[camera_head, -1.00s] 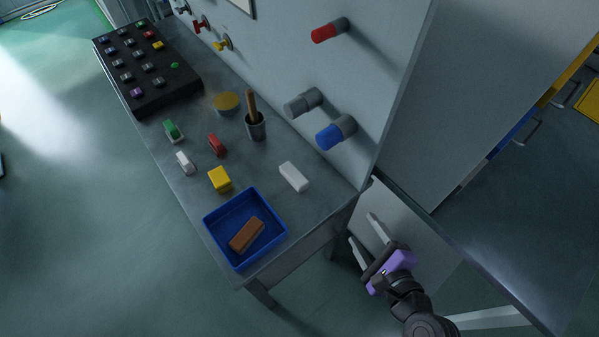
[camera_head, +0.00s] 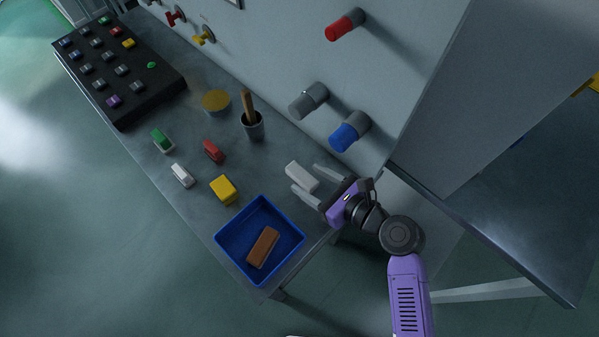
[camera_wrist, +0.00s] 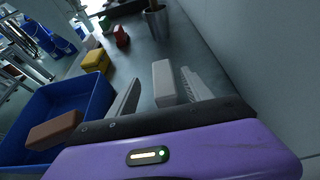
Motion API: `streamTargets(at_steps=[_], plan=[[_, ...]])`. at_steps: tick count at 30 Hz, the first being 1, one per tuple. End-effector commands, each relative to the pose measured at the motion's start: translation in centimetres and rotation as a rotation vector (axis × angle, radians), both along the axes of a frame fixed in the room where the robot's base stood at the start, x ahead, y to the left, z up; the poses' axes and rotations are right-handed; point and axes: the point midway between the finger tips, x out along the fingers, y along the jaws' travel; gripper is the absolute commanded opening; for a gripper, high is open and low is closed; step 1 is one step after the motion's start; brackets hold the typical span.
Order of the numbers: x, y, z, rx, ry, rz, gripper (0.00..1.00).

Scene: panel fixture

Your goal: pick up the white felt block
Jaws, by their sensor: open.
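The white felt block (camera_head: 301,177) lies on the grey table near its right end, close to the upright panel. It also shows in the wrist view (camera_wrist: 164,82), ahead of my gripper and between the lines of its two fingers, nearer the right finger. My gripper (camera_head: 312,182) has a purple body and two pale grey fingers. It is open, and its fingers reach toward the block from the right. In the wrist view my gripper (camera_wrist: 156,90) shows both fingers apart with nothing held. I cannot tell whether a finger touches the block.
A blue tray (camera_head: 226,238) holding a brown block (camera_head: 263,248) sits left of my gripper. A yellow block (camera_head: 224,189), a small white piece (camera_head: 182,175), a red piece (camera_head: 213,151) and a cup (camera_head: 252,126) stand farther back. A blue-ended knob (camera_head: 343,136) juts from the panel above.

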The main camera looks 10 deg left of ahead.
Motion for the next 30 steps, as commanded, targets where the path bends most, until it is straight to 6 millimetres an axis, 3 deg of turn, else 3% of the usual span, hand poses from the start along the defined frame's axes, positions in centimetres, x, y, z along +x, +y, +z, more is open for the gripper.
streamTargets(at_steps=[12,22,30], plan=[[3.3,3.6,-1.8,-0.001,-0.001,0.001,0.58],[3.6,4.0,-2.1,-0.003,-0.002,0.0,0.58],[3.6,4.0,-2.1,-0.002,-0.002,0.0,0.05]])
